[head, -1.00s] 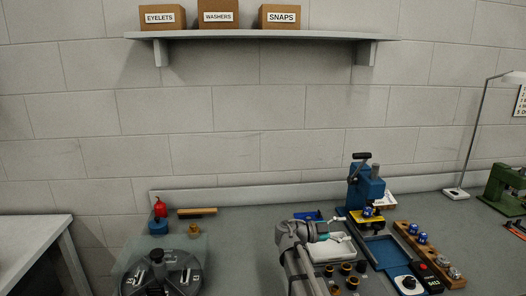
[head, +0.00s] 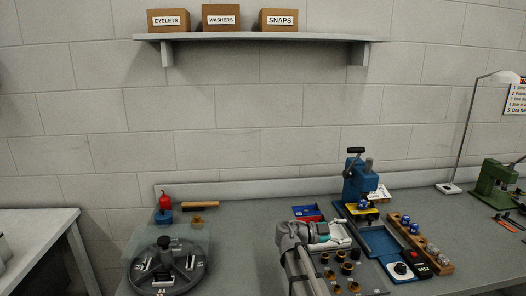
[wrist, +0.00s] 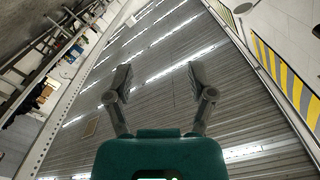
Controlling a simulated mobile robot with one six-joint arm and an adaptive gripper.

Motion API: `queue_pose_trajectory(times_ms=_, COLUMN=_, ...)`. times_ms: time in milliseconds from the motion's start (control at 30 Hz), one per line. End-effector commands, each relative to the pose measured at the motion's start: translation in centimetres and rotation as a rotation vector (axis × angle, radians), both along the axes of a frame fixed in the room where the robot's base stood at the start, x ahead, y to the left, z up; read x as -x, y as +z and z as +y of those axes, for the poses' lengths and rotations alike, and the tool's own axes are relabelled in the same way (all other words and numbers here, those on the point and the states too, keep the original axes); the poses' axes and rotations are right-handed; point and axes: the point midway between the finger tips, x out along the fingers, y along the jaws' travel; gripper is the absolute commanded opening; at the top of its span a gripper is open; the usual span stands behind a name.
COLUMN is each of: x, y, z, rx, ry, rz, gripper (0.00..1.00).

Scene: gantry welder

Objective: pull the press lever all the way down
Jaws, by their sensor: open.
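The blue press (head: 358,186) stands on the bench right of centre in the head view. Its lever (head: 349,164) is a dark bar rising on the press's left side, with a black grip (head: 356,150) at the top. The lever stands raised. My gripper (head: 340,239) is low over the bench, in front and to the left of the press, apart from the lever. In the wrist view my gripper (wrist: 158,80) has its two fingers spread with nothing between them. The wrist view faces upward to a ribbed ceiling, and neither press nor lever shows there.
A blue tray (head: 381,241), a wooden die holder (head: 420,245) and a control box (head: 414,263) lie right of my arm. A round turntable (head: 168,268) is on the left. A shelf (head: 260,38) with boxes hangs above. A green press (head: 494,182) stands far right.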

Motion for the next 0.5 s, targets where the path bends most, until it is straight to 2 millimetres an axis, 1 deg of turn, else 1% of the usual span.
queue_pose_trajectory(times_ms=267, x=0.9, y=-0.9, z=-0.5, rx=-0.062, ry=0.002, rz=0.115, gripper=0.71)
queue_pose_trajectory(times_ms=500, x=2.3, y=-2.4, z=-1.1, rx=-0.156, ry=0.018, rz=0.281, gripper=0.71)
